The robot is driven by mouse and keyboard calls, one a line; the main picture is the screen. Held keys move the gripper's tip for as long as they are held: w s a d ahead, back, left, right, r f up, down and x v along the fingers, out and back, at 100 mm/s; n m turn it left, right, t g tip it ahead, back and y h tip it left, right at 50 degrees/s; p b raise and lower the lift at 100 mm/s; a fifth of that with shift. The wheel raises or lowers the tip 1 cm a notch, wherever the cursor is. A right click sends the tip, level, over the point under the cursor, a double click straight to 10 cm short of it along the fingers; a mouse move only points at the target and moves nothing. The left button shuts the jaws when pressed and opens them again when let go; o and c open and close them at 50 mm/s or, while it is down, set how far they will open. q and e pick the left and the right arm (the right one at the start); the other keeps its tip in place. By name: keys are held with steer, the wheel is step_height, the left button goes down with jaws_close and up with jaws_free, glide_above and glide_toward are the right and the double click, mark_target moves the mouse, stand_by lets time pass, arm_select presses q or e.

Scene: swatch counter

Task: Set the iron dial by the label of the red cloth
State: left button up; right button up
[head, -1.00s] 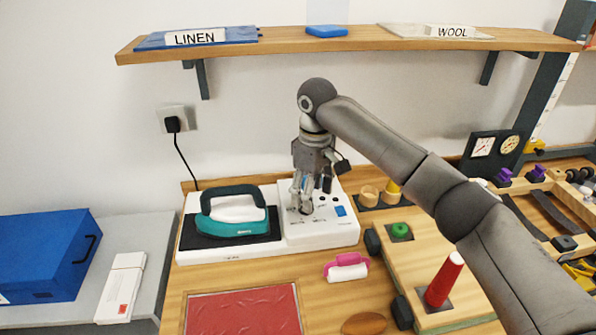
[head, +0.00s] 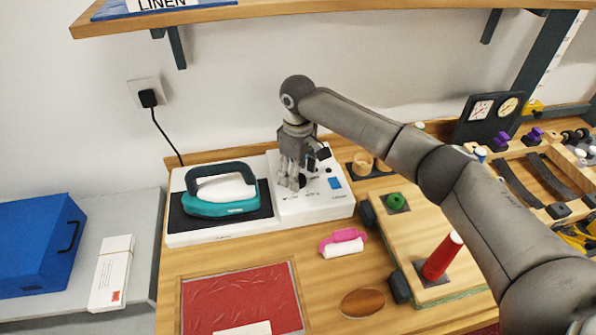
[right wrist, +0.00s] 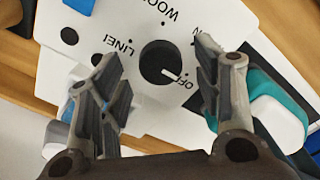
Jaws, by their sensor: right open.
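The red cloth (head: 240,290) lies flat at the front of the table. A white label (head: 245,328) on it is cut off by the lower picture edge, and no writing on it shows. The teal iron (head: 222,194) rests on the dark pad of its white station. The black dial (right wrist: 160,62) sits on the station's panel (head: 322,208); its white pointer is toward OFF. WOOL and LINEN, partly hidden, also show around it. My right gripper (head: 291,186) is over the panel; its open fingers (right wrist: 157,58) are on either side of the dial. My left gripper is not in view.
A pink and white roller (head: 342,243) and a brown oval (head: 362,303) lie right of the cloth. A red cone (head: 442,256) stands on a wooden board. A blue box (head: 35,245) and a white packet (head: 111,272) are at left. A shelf (head: 330,18) runs above.

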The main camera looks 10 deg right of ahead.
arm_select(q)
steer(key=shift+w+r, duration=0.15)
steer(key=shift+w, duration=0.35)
arm_select(e)
steer(key=shift+f, duration=0.55)
steer(key=c, duration=1)
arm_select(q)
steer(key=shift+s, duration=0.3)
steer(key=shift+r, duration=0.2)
